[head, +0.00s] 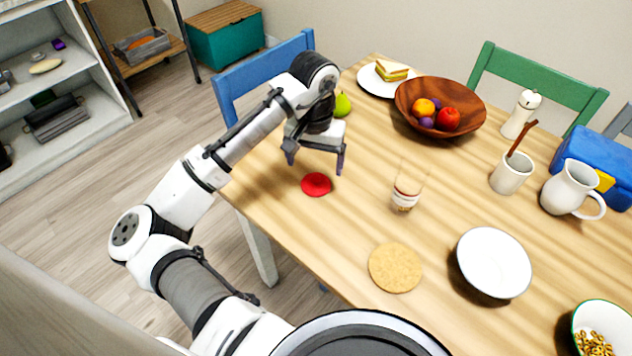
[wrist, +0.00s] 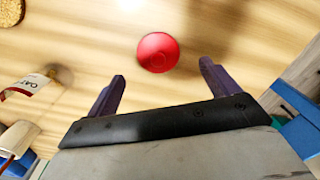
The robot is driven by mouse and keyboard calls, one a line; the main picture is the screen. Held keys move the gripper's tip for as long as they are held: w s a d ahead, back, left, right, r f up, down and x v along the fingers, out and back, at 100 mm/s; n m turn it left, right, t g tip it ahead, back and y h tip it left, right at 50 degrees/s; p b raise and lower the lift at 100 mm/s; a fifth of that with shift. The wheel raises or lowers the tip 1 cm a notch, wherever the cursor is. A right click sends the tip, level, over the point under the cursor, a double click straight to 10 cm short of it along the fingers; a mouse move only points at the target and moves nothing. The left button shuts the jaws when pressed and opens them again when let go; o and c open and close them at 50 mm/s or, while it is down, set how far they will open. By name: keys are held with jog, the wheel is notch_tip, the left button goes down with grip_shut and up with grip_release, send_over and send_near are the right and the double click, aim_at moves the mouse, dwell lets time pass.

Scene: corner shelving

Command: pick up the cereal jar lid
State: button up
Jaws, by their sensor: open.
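The cereal jar lid (head: 316,184) is a round red disc lying flat on the wooden table near its left edge. In the wrist view the lid (wrist: 158,52) shows ahead of my fingertips, roughly centred between them. My gripper (head: 315,165) is open and empty, above the table and slightly behind the lid in the head view. In the wrist view its two dark purple fingers (wrist: 163,80) are spread apart, not touching the lid. A clear jar with a label (head: 407,187) stands to the right of the lid; it also shows at the left of the wrist view (wrist: 40,88).
A green pear (head: 342,105) sits close behind my gripper. A wooden fruit bowl (head: 408,105) and a sandwich plate (head: 367,82) are farther back. A cork mat (head: 395,268) and a white plate (head: 494,263) lie nearer. A blue chair (head: 226,84) stands at the left edge.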

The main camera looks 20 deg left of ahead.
aim_at(316, 177)
jog(key=shift+d+f+p, duration=0.15)
jog(key=shift+f+p, duration=0.35)
jog(key=shift+f, duration=2.3)
jog(key=shift+c, duration=0.2)
jog(key=c, duration=1)
jog(key=shift+r, duration=0.2)
